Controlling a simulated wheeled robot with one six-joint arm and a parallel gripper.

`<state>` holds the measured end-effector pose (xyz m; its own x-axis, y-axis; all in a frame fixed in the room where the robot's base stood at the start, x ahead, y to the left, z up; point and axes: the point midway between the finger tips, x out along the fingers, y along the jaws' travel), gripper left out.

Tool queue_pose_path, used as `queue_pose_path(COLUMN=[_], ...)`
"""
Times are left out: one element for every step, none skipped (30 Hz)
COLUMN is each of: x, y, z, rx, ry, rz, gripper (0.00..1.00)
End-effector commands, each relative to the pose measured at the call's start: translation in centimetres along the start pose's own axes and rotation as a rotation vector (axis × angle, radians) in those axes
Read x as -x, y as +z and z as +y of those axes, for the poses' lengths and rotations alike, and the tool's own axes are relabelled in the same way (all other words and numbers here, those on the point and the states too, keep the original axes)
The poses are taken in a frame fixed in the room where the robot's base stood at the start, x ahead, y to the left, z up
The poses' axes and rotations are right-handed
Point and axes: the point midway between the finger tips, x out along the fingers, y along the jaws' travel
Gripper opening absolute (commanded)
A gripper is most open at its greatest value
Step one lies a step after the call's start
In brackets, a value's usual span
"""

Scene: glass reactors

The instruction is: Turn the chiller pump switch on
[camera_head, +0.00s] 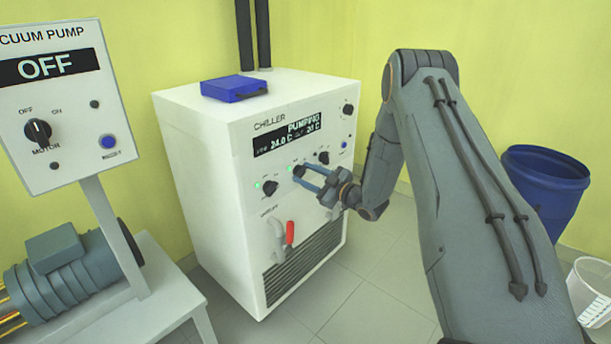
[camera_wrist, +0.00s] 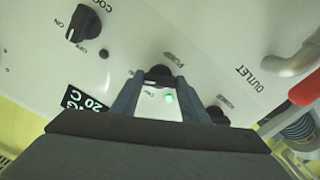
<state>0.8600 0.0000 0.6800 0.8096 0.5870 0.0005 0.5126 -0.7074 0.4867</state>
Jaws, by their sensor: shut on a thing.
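The white chiller (camera_head: 210,160) stands in the middle of the head view. Its dark display (camera_head: 287,140) reads PUMPING, with 24.0 C and 20 C below. My gripper (camera_head: 302,174) reaches the front panel from the right, its blue fingers closed on the black pump switch (camera_head: 298,170), the middle knob of the row. In the wrist view the pump switch (camera_wrist: 158,74) sits between the fingertips of my gripper (camera_wrist: 160,80), under a label that seems to read PUMP. A green light (camera_wrist: 169,98) glows beside it. The fingers partly cover the knob, so its pointer is hard to read.
Another knob (camera_head: 270,187) with a green light is at left, and a cooling knob (camera_head: 323,157) at right. Below are a pipe and a red valve handle (camera_head: 290,232). A vacuum pump panel (camera_head: 65,100) reads OFF. A blue bin (camera_head: 545,185) stands at right.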

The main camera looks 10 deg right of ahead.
Motion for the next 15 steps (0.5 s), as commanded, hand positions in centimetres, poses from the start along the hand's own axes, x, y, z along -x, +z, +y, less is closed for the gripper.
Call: queue_pose_path(x=[0.09,0.09,0.09,0.08,0.07,0.05,0.04,0.03,0.01,0.00,0.00,0.03,0.11,0.24,0.52], y=[0.06,0.06,0.06,0.06,0.05,0.04,0.03,0.02,0.01,0.00,0.00,0.00,0.00,0.01,0.02], z=[-0.15,-0.14,-0.14,-0.13,-0.13,-0.13,-0.14,-0.14,-0.15,-0.15,-0.16,-0.15,-0.14,-0.12,-0.10], rx=[-0.003,-0.003,-0.003,-0.002,-0.002,-0.002,-0.002,-0.001,-0.001,-0.001,-0.001,-0.001,-0.001,-0.001,-0.001], ry=[-0.002,-0.002,-0.002,-0.001,-0.002,-0.002,-0.002,-0.002,-0.002,-0.002,-0.002,-0.002,-0.002,-0.001,-0.001], rz=[-0.001,-0.001,-0.001,-0.001,-0.001,-0.001,-0.001,0.000,0.000,0.000,0.000,0.000,0.000,-0.001,-0.001], gripper=[0.44,0.49,0.56,0.59,0.59,0.59,0.59,0.59,0.59,0.59,0.59,0.59,0.59,0.59,0.59])
